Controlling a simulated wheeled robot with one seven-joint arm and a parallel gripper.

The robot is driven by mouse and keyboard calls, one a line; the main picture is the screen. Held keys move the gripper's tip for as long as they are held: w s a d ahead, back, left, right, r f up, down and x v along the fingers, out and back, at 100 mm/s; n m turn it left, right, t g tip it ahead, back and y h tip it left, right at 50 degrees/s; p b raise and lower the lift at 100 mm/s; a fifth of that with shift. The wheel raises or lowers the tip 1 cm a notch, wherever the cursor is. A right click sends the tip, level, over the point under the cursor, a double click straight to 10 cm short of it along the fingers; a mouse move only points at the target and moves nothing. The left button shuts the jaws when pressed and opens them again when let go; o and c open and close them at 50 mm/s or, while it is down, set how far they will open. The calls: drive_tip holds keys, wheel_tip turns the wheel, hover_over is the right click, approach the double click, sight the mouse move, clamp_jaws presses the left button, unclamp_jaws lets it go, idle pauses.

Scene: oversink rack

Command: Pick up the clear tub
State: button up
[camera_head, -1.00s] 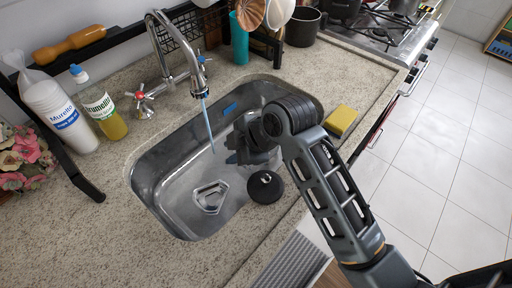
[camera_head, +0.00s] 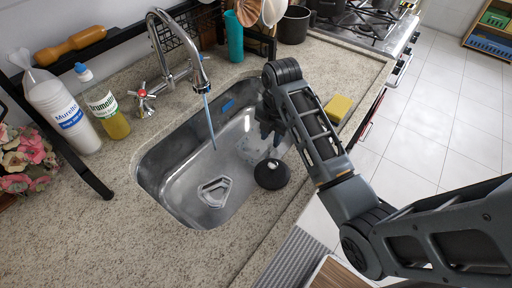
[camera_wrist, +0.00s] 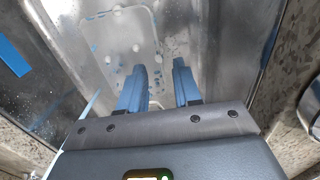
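The clear tub (camera_head: 252,151) is a see-through container in the sink, beside the round black lid and partly behind my arm. In the wrist view, the clear tub (camera_wrist: 122,38) shows as a pale rounded outline with blue specks and white spots. My gripper (camera_head: 268,132) points down into the sink over the tub. In the wrist view, the two blue fingers of my gripper (camera_wrist: 160,72) are apart. The left finger overlaps the tub's outline and the right finger lies just beyond its right edge. I cannot tell whether they touch it.
The faucet (camera_head: 168,45) runs water at the left. A yellow sponge (camera_head: 338,108) lies on the right rim. Bottles (camera_head: 107,112) stand on the left counter.

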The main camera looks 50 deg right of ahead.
sight(268, 149)
drive_tip(key=shift+w+a+f+p, duration=0.1)
drive_tip(key=shift+a+f+p, duration=0.1)
drive_tip(key=shift+f, duration=1.3)
drive_tip(key=shift+w+a+f+p, duration=0.1)
drive_tip(key=shift+f+p, duration=0.1)
drive_tip(key=shift+f, duration=1.3)
clamp_jaws()
